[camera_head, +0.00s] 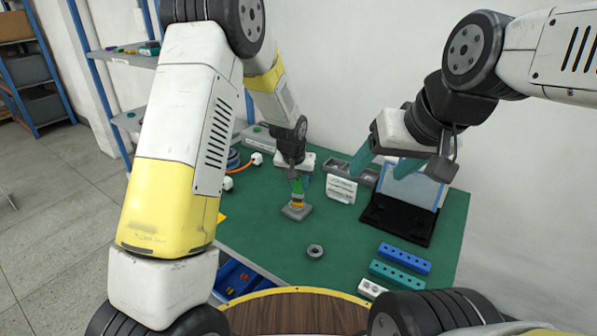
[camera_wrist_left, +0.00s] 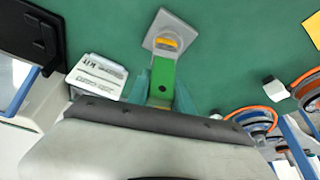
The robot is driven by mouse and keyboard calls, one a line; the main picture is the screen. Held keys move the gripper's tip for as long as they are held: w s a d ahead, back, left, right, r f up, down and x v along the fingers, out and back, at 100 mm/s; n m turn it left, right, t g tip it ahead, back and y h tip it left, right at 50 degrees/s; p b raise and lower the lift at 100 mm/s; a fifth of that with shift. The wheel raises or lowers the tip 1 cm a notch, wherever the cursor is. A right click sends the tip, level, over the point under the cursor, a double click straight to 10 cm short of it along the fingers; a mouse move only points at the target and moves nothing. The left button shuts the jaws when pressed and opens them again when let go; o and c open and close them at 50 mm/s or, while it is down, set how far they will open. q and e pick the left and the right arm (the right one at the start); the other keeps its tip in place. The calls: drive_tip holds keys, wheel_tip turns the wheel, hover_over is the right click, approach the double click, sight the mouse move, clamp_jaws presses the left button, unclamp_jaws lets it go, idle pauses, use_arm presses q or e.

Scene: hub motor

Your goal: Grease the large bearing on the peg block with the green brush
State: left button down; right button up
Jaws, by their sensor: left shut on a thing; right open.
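My left gripper (camera_head: 297,180) is shut on the green brush (camera_head: 297,188), which points down with an orange-yellow band near its lower end. In the left wrist view the green brush (camera_wrist_left: 161,78) sits between the teal fingers (camera_wrist_left: 161,92). Its lower end is over a small grey square block (camera_head: 297,212), also seen in the wrist view (camera_wrist_left: 171,24); I cannot tell whether they touch. A grey ring like a bearing (camera_head: 315,251) lies on the green table, nearer me. I cannot make out a peg under it. My right gripper (camera_head: 386,166) is open and empty above the table's right side.
A black stand with a clear panel (camera_head: 398,218) is at the right. Blue (camera_head: 404,258) and teal (camera_head: 397,274) blocks with holes lie at the front right. Green table (camera_head: 350,228) is clear around the ring.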

use_arm(q)
drive_tip(key=m, duration=0.2)
drive_tip(key=h, duration=0.1)
drive_tip(key=shift+a+f+m+g, duration=0.2)
drive_tip(key=shift+a+m+g, duration=0.1)
drive_tip(key=shift+m, duration=0.1)
drive_tip(key=m, duration=0.2)
drive_tip(key=m+g+h, duration=0.1)
drive_tip(key=m, duration=0.1)
drive_tip(key=shift+s+d+m, duration=0.1)
drive_tip(key=shift+d+m, duration=0.1)
drive_tip(key=shift+m, duration=0.2)
drive_tip(key=shift+r, duration=0.15)
drive_tip(key=shift+h, duration=0.3)
drive_tip(key=shift+r, duration=2.55)
